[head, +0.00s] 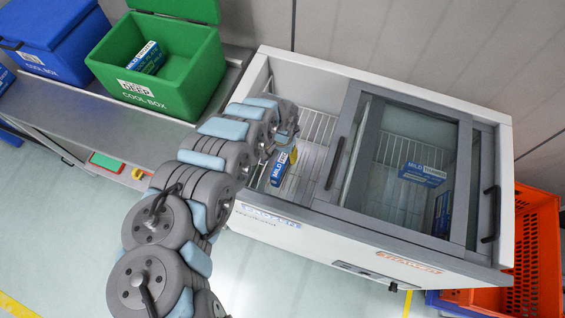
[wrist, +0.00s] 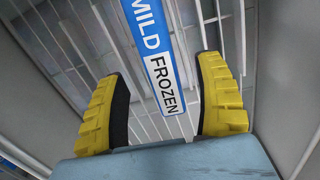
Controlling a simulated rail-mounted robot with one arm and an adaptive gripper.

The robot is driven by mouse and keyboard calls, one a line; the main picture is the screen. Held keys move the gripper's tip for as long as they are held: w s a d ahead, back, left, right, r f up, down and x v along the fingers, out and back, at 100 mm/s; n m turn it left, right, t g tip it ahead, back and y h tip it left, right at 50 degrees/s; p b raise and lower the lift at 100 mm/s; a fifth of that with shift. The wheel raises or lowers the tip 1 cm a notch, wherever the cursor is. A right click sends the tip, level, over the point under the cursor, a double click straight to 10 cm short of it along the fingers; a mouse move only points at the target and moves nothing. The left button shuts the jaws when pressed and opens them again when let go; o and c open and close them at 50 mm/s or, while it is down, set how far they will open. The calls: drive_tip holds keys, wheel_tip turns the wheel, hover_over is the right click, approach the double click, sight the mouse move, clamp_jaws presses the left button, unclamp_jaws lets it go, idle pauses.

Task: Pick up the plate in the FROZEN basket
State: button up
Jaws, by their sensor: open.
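I see no plate. The chest freezer's left compartment, labelled FROZEN on its front (head: 272,216), is open and holds a blue-and-white box (head: 280,170) on a wire rack. The wrist view shows this box (wrist: 164,84), marked MILD FROZEN, lying between and beyond my fingers. My gripper (wrist: 162,70) is open and empty, with one yellow finger on each side of the box's near end. I cannot tell how far above the box it is. In the head view my arm reaches into the compartment and hides part of it.
Sliding glass lids (head: 405,160) cover the right part of the freezer; blue boxes (head: 422,174) lie beneath. The freezer's white walls and rim surround my gripper. An open green cool box (head: 175,85) and a blue one (head: 60,45) stand left. Orange totes (head: 538,245) stand right.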

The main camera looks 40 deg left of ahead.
sight(282, 159)
drive_tip(key=shift+w+f+b, duration=0.2)
drive_tip(key=shift+f+b, duration=0.2)
drive_tip(key=shift+f, duration=1.05)
drive_tip(key=shift+s+f, duration=0.1)
drive_tip(key=shift+f, duration=0.35)
clamp_jaws()
